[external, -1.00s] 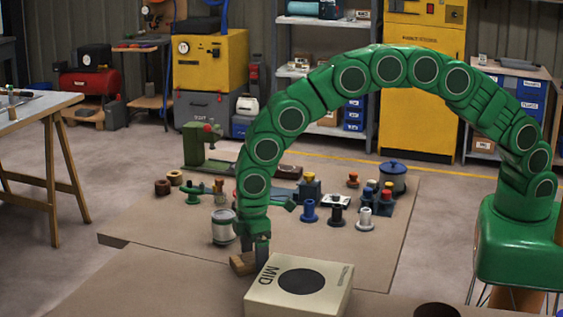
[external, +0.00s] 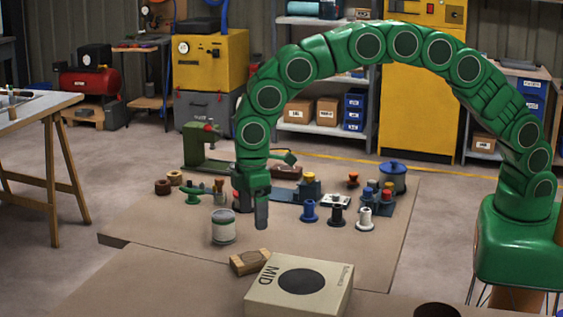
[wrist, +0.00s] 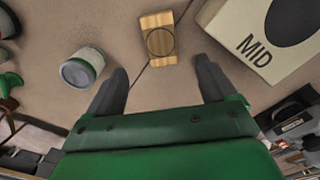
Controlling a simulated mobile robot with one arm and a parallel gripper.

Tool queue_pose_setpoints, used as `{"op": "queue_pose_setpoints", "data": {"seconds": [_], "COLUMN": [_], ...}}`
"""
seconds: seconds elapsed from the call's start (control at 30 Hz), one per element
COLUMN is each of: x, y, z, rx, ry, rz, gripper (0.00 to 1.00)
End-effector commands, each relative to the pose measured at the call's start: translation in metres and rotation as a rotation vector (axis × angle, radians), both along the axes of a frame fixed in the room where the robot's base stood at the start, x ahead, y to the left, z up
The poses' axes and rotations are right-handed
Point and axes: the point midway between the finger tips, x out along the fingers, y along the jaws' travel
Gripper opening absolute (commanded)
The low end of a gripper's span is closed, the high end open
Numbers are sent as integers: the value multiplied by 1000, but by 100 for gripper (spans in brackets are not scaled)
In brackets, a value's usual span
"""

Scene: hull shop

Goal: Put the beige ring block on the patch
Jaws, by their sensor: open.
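A beige wooden block (external: 250,262) with a ring outline on its top lies on the brown floor sheet, just left of the MID box. In the wrist view the block (wrist: 159,40) shows whole, with the dark ring in its middle. The patch is a black disc (external: 302,281) on top of the pale MID box; part of it shows in the wrist view (wrist: 294,20). My gripper (external: 261,218) is above the sheet, up and behind the block. In the wrist view its fingers (wrist: 160,82) are spread and empty, with the block ahead of the gap.
A grey-green can (external: 223,227) stands left of the block. Behind it are several spools and a blue pot (external: 392,177). A brown ring (external: 162,187) and a tan ring (external: 174,178) lie at the left. Bare sheet is open right of the can.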

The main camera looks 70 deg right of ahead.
Motion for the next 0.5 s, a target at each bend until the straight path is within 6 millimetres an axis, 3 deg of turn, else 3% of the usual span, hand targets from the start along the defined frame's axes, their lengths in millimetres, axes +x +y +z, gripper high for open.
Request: {"op": "queue_pose_setpoints", "data": {"seconds": [0.17,0.5], "x": [-6,-45], "y": [-13,-81], "z": [11,67], "rx": [-1,-6], "ry": [4,23], "rz": [-19,-126], "gripper": [85,85]}}
